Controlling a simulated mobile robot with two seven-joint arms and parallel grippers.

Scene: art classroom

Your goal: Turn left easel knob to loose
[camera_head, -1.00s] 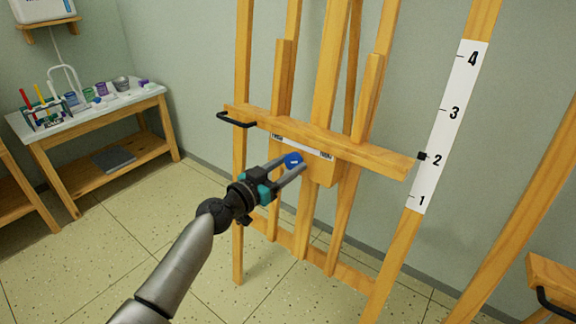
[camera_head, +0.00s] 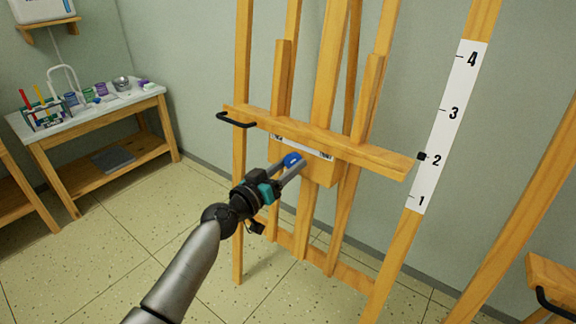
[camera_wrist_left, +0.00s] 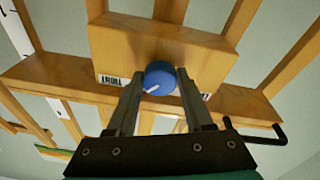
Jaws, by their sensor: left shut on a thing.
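The blue easel knob (camera_head: 292,159) sits at the front of the wooden easel's crossbar block, above the bare floor. It also shows in the left wrist view (camera_wrist_left: 159,77), with a white pointer mark toward its lower left. My left gripper (camera_head: 296,163) is shut on the knob, one finger on each side. In the left wrist view the fingertips (camera_wrist_left: 160,84) flank the knob. White label strips with dark lettering lie beside the knob, partly hidden by the fingers. The wooden easel (camera_head: 325,140) stands upright. My right gripper is not seen.
A black handle (camera_head: 236,119) juts from the left end of the crossbar. A white numbered scale (camera_head: 448,128) runs up the right post, with a black marker near 2. A table (camera_head: 150,92) with art supplies stands at the left. Floor is clear between.

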